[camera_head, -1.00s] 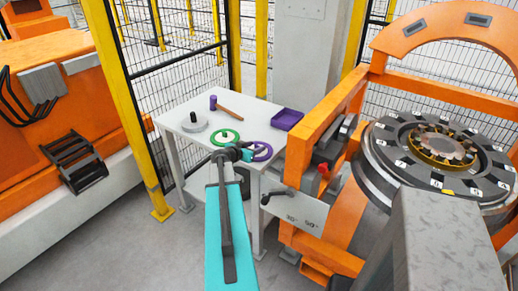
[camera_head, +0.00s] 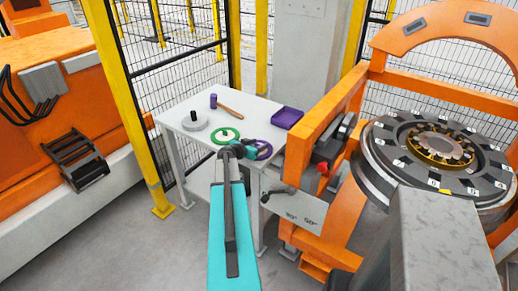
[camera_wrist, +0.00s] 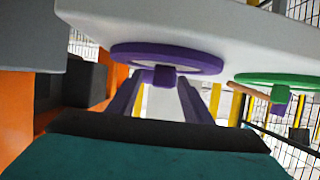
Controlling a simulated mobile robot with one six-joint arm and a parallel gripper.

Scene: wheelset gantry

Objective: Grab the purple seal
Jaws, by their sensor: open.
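The purple seal is a flat ring with a small block-like handle at its middle. In the head view the seal (camera_head: 265,152) lies on the white table near its front right edge, partly hidden by my gripper (camera_head: 250,147). In the wrist view, which looks upside down, the seal (camera_wrist: 120,50) is straight ahead. My gripper's two fingers (camera_wrist: 163,92) are apart and point towards the seal, with its handle lined up between their tips. I cannot tell whether the tips reach around the handle. Nothing is held.
The orange gantry frame (camera_head: 298,155) stands close on the right. A wire fence is behind.

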